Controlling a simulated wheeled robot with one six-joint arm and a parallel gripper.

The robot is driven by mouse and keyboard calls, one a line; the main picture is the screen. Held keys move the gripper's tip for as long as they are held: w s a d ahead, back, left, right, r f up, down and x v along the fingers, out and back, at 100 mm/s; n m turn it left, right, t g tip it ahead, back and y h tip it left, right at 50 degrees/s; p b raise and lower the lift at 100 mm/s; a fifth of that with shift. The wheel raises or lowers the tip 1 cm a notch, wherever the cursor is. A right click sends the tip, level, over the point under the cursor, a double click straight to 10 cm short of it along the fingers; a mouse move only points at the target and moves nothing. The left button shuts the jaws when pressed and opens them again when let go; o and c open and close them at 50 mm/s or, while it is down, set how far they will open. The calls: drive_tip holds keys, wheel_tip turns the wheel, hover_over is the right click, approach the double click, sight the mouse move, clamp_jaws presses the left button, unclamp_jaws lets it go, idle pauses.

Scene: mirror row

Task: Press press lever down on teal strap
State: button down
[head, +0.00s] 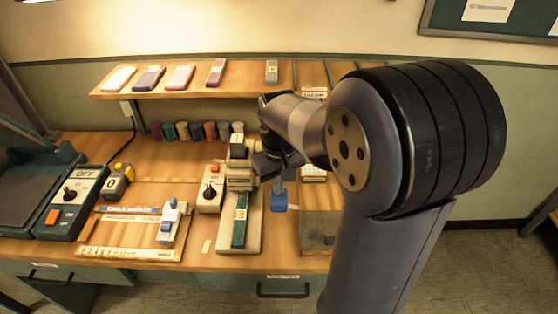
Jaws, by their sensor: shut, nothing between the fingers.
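The teal strap (239,230) lies lengthwise on the pale base of a press (253,232) in the middle of the bench, with a small yellowish tag near its upper part. The press has a beige stacked body (240,180) with a dark block on top. A blue paddle on a grey stem (279,202) shows just right of the press; it looks like the press lever, but its joint is hidden behind my gripper. My gripper (264,176) is shut and empty beside the upper right of the press body. I cannot tell whether it touches the press or lever.
A beige box with a dark knob and orange button (210,190) stands left of the press. A wooden board with a white-blue slider (170,222) lies further left. A teal machine marked OFF (72,200) is at far left. A shelf (200,90) runs behind, above several coloured spools.

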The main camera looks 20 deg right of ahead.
wheel_tip(320, 180, up, 11)
drive_tip(key=p, duration=0.8)
drive_tip(key=shift+f, duration=0.15)
wheel_tip(320, 180, down, 7)
drive_tip(key=b, duration=0.5)
drive_tip(key=shift+s, duration=0.15)
idle(0.3)
